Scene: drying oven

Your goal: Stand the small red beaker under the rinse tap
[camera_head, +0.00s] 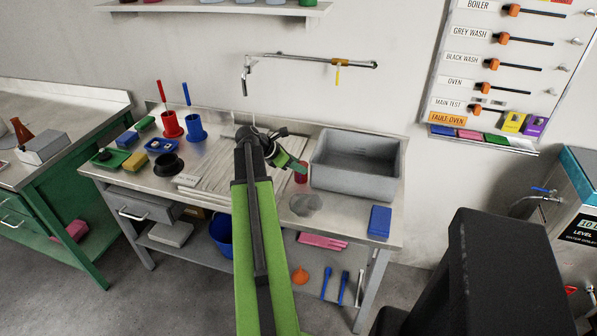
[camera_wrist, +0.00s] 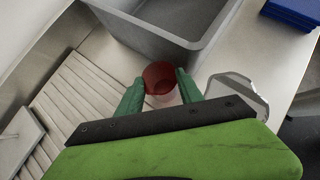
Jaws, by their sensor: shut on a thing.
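The small red beaker (camera_wrist: 159,78) is between the two green fingers of my gripper (camera_wrist: 160,92) in the wrist view, and they are shut on it. In the head view the beaker (camera_head: 300,174) shows partly behind my gripper (camera_head: 297,165), just left of the grey sink. Whether its base touches the bench cannot be told. A wall-mounted swing pipe (camera_head: 310,59) with a yellow lever hangs above the bench; its spout end (camera_head: 244,86) points down at the left. I cannot tell for certain that this is the rinse tap.
The grey sink (camera_head: 352,181) stands right of the beaker; it also shows in the wrist view (camera_wrist: 140,32). The ribbed drainboard (camera_head: 212,182) lies left. A clear dish-like piece (camera_head: 306,204) and a blue block (camera_head: 380,221) are near the bench front. Red and blue holders stand at the left.

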